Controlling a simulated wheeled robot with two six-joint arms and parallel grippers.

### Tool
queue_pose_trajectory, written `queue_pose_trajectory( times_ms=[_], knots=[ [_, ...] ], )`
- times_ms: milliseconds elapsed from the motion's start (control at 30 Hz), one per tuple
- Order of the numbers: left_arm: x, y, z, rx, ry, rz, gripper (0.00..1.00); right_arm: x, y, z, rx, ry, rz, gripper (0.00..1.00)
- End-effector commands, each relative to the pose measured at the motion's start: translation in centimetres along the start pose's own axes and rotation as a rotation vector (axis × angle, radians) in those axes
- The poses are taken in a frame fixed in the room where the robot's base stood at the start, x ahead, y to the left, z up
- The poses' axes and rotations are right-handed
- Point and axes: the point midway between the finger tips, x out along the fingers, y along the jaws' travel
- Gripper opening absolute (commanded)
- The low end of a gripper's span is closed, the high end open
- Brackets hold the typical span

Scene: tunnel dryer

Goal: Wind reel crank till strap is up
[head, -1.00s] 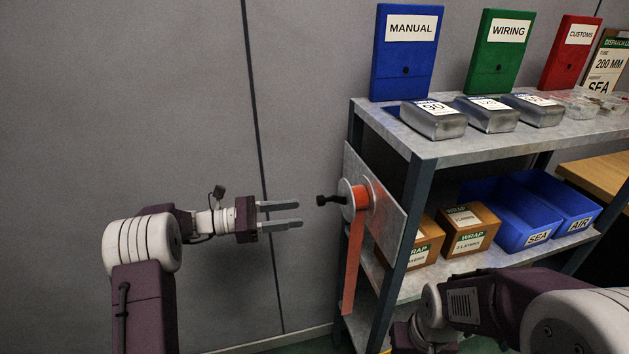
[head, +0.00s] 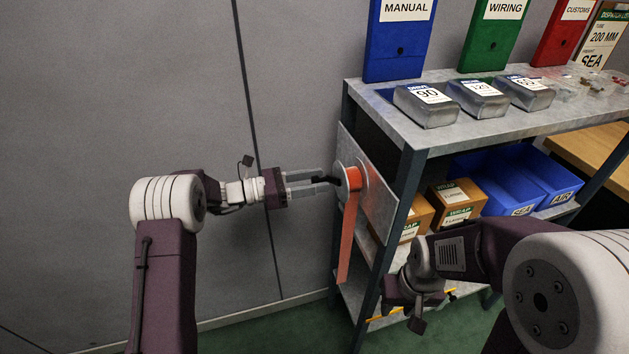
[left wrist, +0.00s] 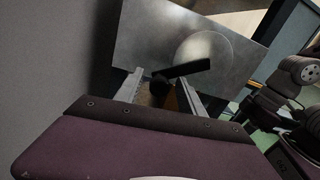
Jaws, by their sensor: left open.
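The reel (head: 354,178) is mounted on a grey plate on the shelf unit's left end. An orange strap (head: 347,240) hangs down from it. The reel's black crank handle (head: 326,180) points left toward my left gripper (head: 319,181). That gripper is open, with its fingers reaching to either side of the handle. In the left wrist view, the dark handle knob (left wrist: 160,87) shows between the fingertips, with the crank arm (left wrist: 188,69) before the pale reel disc (left wrist: 204,52). Contact cannot be told. My right gripper (head: 412,292) is low by the shelf's front, its fingers not clear.
The shelf unit (head: 440,132) carries metal blocks and clear trays on top, with upright blue, green and red binders behind. Cartons (head: 457,200) and blue bins (head: 500,192) fill the middle shelf.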

Motion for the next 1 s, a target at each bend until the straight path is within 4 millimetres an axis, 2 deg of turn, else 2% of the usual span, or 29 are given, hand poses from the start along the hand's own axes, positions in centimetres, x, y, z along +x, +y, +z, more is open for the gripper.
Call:
queue_pose_trajectory(
  times_ms=[167, 233, 333, 367, 1000],
  knots=[
    [0.04, 0.01, 0.01, 0.0, 0.0, 0.0, 0.46, -0.01, 0.0, -0.01, 0.0, 0.0, 0.0, 0.36],
    [0.03, 0.01, 0.01, 0.0, 0.0, 0.0, 0.32, -0.01, 0.0, -0.01, 0.0, 0.0, 0.0, 0.36],
    [0.02, 0.01, 0.02, 0.0, 0.0, 0.0, 0.05, -0.01, 0.0, 0.0, 0.0, 0.0, 0.0, 0.36],
    [0.02, 0.0, 0.02, 0.0, 0.0, 0.0, 0.0, -0.01, 0.0, -0.01, 0.0, 0.0, 0.0, 0.36],
    [0.01, 0.01, 0.03, 0.001, 0.0, 0.0, 0.0, -0.01, 0.0, 0.0, 0.0, 0.0, 0.0, 0.36]
  ],
)
